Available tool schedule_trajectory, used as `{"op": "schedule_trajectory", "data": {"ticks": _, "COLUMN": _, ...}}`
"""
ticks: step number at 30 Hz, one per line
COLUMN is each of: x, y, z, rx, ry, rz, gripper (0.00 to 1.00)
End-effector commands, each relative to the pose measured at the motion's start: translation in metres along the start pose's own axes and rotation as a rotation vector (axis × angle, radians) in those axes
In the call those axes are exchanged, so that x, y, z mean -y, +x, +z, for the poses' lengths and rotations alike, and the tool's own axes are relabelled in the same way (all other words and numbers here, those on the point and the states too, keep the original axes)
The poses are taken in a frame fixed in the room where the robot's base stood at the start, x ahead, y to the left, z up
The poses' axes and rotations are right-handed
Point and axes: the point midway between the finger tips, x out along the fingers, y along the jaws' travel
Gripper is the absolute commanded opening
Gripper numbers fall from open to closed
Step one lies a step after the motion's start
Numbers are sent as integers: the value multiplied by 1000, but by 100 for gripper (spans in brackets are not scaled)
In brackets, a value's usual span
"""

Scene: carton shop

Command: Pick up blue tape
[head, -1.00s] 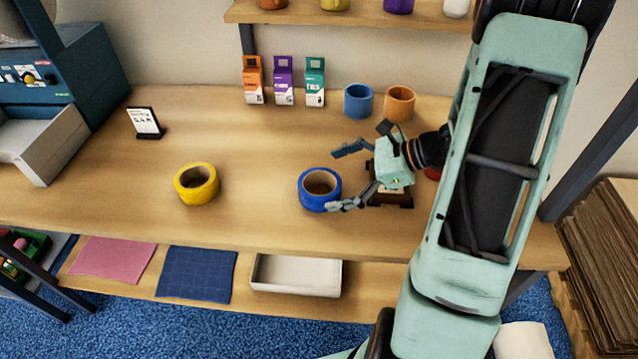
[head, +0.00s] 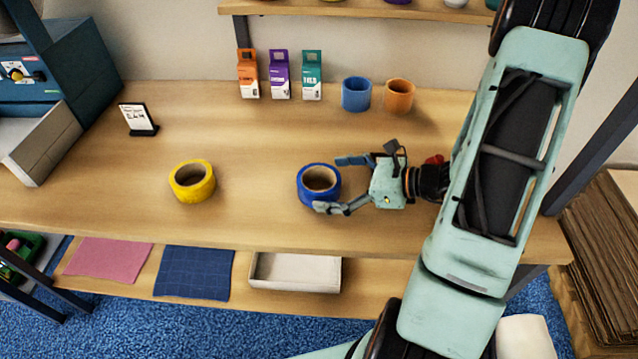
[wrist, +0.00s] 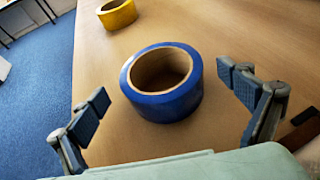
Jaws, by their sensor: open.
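The blue tape (head: 319,197) is a roll lying flat on the wooden table, with its hole facing up. In the wrist view the blue tape (wrist: 183,104) sits ahead of and between my two fingers. My gripper (head: 338,184) comes in from the right at the roll, its fingers spread open. One finger reaches by the roll's far side and the other by its near side. In the wrist view my gripper (wrist: 167,98) is open and empty, with a gap between each finger and the roll.
A yellow tape roll (head: 192,182) lies to the left. Blue (head: 356,95) and orange (head: 398,97) cups and several small cartons (head: 280,75) stand at the back. A small sign (head: 138,119) stands back left. A dark item shows at the wrist view's right edge.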

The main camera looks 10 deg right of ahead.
Motion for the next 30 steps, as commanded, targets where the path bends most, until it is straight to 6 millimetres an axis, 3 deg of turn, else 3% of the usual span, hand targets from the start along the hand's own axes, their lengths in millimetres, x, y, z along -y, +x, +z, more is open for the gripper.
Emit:
{"op": "schedule_trajectory", "data": {"ticks": 6, "x": 1, "y": 28, "z": 1, "rx": 1, "ry": 0, "rz": 3, "gripper": 95}}
{"op": "schedule_trajectory", "data": {"ticks": 14, "x": 1, "y": 30, "z": 1, "rx": 0, "ry": -1, "rz": 1, "gripper": 95}}
{"op": "schedule_trajectory", "data": {"ticks": 27, "x": 1, "y": 30, "z": 1, "rx": 0, "ry": -1, "rz": 1, "gripper": 48}}
{"op": "schedule_trajectory", "data": {"ticks": 30, "x": 1, "y": 30, "z": 1, "rx": 0, "ry": -1, "rz": 1, "gripper": 45}}
